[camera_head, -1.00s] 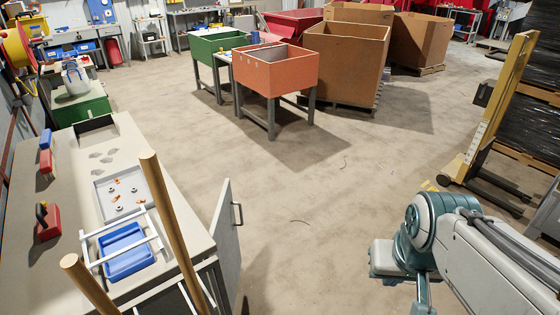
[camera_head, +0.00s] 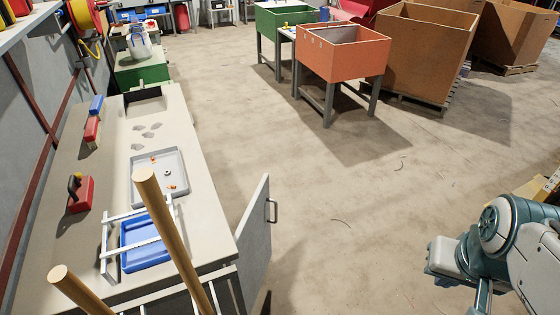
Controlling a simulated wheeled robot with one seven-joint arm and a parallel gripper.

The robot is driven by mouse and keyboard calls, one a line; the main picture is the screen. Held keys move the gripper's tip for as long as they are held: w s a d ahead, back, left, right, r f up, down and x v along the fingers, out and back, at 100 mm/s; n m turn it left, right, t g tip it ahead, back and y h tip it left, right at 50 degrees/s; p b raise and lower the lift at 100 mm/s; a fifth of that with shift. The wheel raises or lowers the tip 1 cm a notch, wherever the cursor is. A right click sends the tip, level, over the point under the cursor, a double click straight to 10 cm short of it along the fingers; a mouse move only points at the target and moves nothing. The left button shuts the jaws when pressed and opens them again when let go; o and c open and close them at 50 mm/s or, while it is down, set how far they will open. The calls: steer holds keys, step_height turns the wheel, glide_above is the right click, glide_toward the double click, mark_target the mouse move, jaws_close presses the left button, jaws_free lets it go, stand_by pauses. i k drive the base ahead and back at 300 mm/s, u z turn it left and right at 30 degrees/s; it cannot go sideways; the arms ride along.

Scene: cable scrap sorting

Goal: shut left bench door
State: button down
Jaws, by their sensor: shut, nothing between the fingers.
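A grey bench door (camera_head: 254,240) stands open, swung out from the front of the workbench (camera_head: 212,228) into the aisle. Its bar handle (camera_head: 271,211) is on the side facing right. The door's lower part runs toward the bottom of the picture, and a second door is not clearly visible. My arm shows at the lower right, well apart from the door. My gripper is out of view.
Two wooden poles (camera_head: 172,235) rise in front of the bench. Orange (camera_head: 343,52) and green (camera_head: 284,22) bins stand behind. The floor right of the door is clear.

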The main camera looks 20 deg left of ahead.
mark_target(252, 237)
steer(key=u, duration=0.65)
steer(key=i, duration=1.25)
steer(key=u, duration=0.35)
